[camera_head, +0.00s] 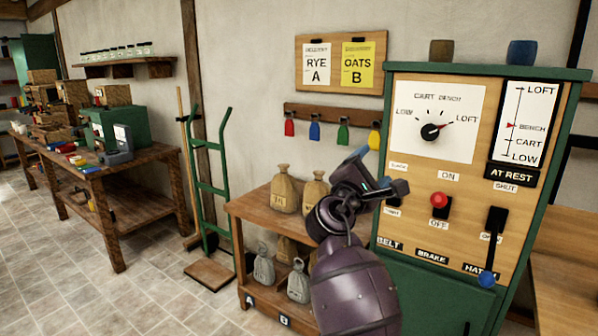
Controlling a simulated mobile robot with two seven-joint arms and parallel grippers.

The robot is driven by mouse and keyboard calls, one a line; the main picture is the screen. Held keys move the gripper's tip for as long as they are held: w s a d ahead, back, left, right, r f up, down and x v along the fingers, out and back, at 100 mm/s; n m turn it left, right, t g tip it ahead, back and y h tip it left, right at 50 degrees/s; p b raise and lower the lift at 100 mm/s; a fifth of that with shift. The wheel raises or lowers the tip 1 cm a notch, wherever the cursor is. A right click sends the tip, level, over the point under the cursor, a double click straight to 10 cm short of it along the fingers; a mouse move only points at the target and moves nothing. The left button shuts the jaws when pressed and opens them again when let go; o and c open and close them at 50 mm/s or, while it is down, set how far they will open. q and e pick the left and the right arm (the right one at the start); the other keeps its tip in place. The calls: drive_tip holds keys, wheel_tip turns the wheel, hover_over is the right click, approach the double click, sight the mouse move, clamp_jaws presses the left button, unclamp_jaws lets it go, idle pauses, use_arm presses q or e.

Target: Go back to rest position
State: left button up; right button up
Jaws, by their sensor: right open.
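My right gripper (383,172) is open and empty. It is raised in front of the left edge of the green-framed control panel (568,130), and its arm comes up from the bottom centre. It partly hides the belt control at the panel's left. The brake switch has a red knob (439,200) and sits near the ON label. The hatch lever (495,225) points down, with its blue knob (487,279) low by the HATCH label. The dial (433,131) needle points right, towards LOFT. A sign (514,175) reads AT REST. My left gripper is not in view.
A wooden shelf (262,212) with several sacks stands left of the panel, partly behind my right arm. A green hand truck (212,185) leans by the wall. A cluttered workbench (140,160) is at the left. The tiled floor at lower left is clear.

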drive_tip(key=s+d+f+m+y, duration=0.1)
drive_tip(key=s+f+m+y, duration=0.3)
drive_tip(key=f, duration=0.3)
drive_tip(key=s+f+m+t+y, duration=0.1)
drive_tip(key=s+f+m+y, duration=0.1)
drive_tip(key=f+m+y, duration=0.3)
drive_tip(key=s+d+f+m+y, duration=0.1)
drive_tip(key=s+f+m+y, duration=0.3)
drive_tip(key=f, duration=0.4)
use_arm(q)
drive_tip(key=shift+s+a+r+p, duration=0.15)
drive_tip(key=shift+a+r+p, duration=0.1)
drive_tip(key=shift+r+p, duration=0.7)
use_arm(e)
drive_tip(key=s+d+f+m+g, duration=0.1)
drive_tip(key=s+d+f+g, duration=0.1)
drive_tip(key=s+f, duration=0.6)
drive_tip(key=s+d+f+m+g, duration=0.1)
drive_tip(key=s+d+f, duration=0.4)
drive_tip(key=s, duration=0.9)
drive_tip(key=s+d+f+m+g, duration=0.1)
drive_tip(key=s+d+f+g, duration=0.2)
drive_tip(key=s+f, duration=0.8)
drive_tip(key=shift+d+f+g, duration=0.15)
drive_tip(key=shift+g, duration=0.25)
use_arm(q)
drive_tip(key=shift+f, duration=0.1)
use_arm(e)
drive_tip(key=shift+c, duration=0.3)
